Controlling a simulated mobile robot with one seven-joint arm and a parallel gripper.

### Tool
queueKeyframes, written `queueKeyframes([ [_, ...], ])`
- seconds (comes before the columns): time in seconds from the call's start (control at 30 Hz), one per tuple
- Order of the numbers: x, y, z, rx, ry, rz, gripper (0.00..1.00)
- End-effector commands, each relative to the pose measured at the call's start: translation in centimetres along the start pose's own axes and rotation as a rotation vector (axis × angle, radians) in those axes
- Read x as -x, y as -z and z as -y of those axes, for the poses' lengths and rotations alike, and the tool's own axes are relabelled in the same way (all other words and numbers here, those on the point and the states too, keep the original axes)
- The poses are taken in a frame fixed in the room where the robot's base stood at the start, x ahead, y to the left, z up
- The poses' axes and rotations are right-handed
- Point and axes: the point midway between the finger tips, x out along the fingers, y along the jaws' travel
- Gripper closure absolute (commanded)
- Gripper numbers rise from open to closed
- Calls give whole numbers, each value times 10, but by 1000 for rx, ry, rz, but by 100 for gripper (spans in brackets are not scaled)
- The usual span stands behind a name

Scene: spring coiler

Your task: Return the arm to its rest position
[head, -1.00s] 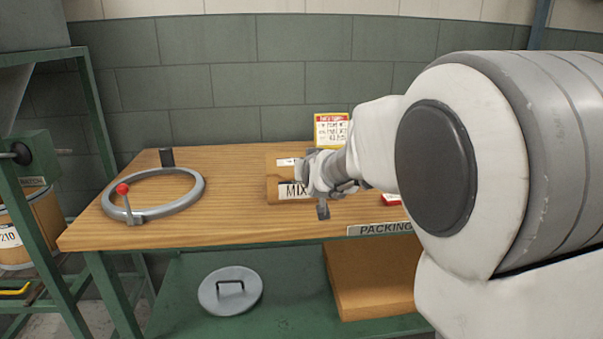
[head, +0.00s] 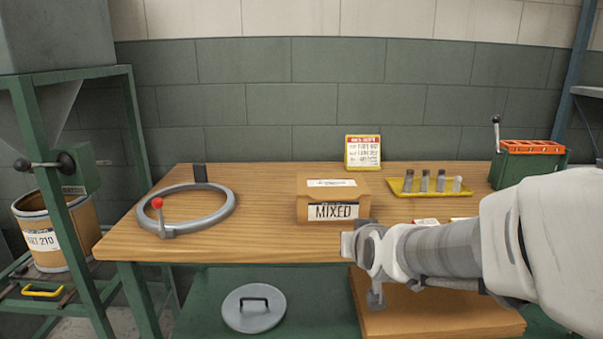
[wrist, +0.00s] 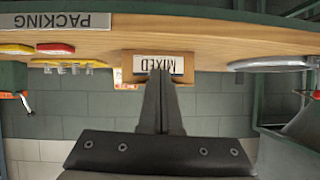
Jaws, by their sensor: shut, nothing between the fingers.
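My gripper (head: 350,243) is in front of the bench's front edge in the head view, reaching in from the right. In the wrist view, which is upside down, its fingers (wrist: 161,75) are together with nothing between them. They point toward the cardboard box marked MIXED (wrist: 181,77), and in the picture their tips overlap its label. My forearm covers the bench's right front.
A grey ring with a red-knobbed lever (head: 225,208) lies at the bench's left. A yellow tray (head: 405,193) with metal cylinders and a green box (head: 525,168) stand at the right. A round lid (head: 253,318) lies on the lower shelf. A drum (head: 45,245) stands far left.

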Motion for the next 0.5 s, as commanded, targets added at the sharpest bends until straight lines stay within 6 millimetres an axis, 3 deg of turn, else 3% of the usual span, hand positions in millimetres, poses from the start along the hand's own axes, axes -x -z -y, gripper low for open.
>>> queueKeyframes([
  [0.03, 19, -3, -2, -5, 7, 35, 100],
  [0.17, 62, -24, -5, -6, 18, 156, 100],
  [0.5, 174, -94, -18, 16, -25, 449, 100],
])
